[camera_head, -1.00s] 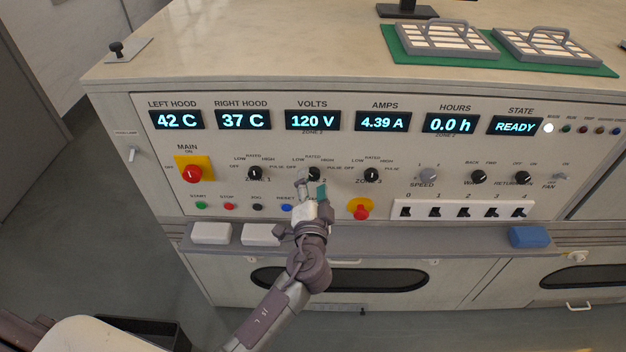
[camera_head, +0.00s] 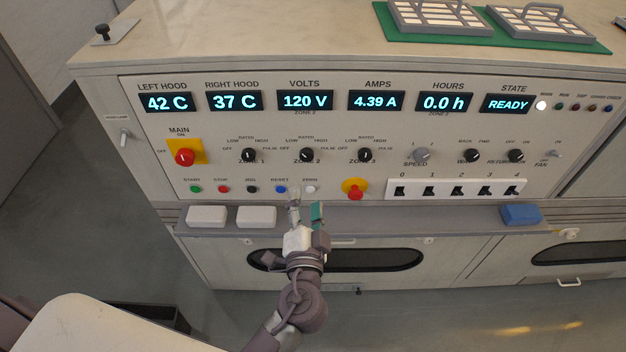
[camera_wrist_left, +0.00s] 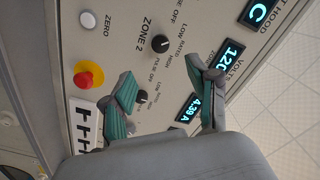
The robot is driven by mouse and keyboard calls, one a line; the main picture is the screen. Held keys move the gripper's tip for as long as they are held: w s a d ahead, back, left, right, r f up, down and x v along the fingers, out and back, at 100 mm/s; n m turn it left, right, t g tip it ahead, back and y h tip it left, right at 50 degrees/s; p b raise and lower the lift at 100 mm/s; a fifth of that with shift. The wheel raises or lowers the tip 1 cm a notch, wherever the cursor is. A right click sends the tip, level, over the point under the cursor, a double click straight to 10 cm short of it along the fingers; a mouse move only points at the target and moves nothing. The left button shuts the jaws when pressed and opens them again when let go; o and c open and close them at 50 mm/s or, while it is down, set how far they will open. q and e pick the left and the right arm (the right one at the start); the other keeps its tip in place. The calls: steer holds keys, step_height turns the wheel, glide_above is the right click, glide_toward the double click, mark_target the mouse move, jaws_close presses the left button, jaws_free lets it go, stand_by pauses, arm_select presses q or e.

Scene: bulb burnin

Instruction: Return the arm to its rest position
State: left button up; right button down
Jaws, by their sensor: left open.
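My left gripper (camera_head: 306,207) is open and empty, in front of the control panel (camera_head: 330,182) at the height of its lower ledge. Its arm comes in from below. In the left wrist view its two green-padded fingers (camera_wrist_left: 168,95) are apart with nothing between them. The Zone 2 knob (camera_head: 306,155) is clear of the fingers, above them; in the left wrist view a black knob (camera_wrist_left: 160,44) by the Zone 2 label also shows free. My right gripper is not in view.
A red emergency button (camera_head: 354,189) on a yellow plate sits right of my gripper. A grey ledge (camera_head: 420,220) carries white blocks (camera_head: 206,216) and a blue block (camera_head: 521,214). Lamp trays (camera_head: 435,17) stand on a green mat on top. Floor lies open at left.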

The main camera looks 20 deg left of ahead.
arm_select(q)
steer(key=s+f+m+g+h, duration=0.15)
steer(key=s+f+g, duration=0.25)
steer(key=f, duration=1.2)
steer(key=s+f+n+g+h, duration=0.15)
steer(key=s+f+g, duration=0.25)
steer(key=f, duration=1.2)
steer(key=s+a+f+n+g, duration=0.1)
steer(key=s+a+f+g, duration=0.1)
steer(key=s+f, duration=0.5)
steer(key=s+a+f+n+g+h, duration=0.1)
steer(key=s+a+f+n+g, duration=0.1)
steer(key=s+f, duration=0.5)
steer(key=s+a+f+n+g+h, duration=0.1)
steer(key=s+a+f+g, duration=0.3)
steer(key=s, duration=1.3)
step_height(320, 180, down, 3)
steer(key=shift+a+f+n, duration=0.1)
steer(key=shift+a+n, duration=0.4)
steer(key=shift+a, duration=0.45)
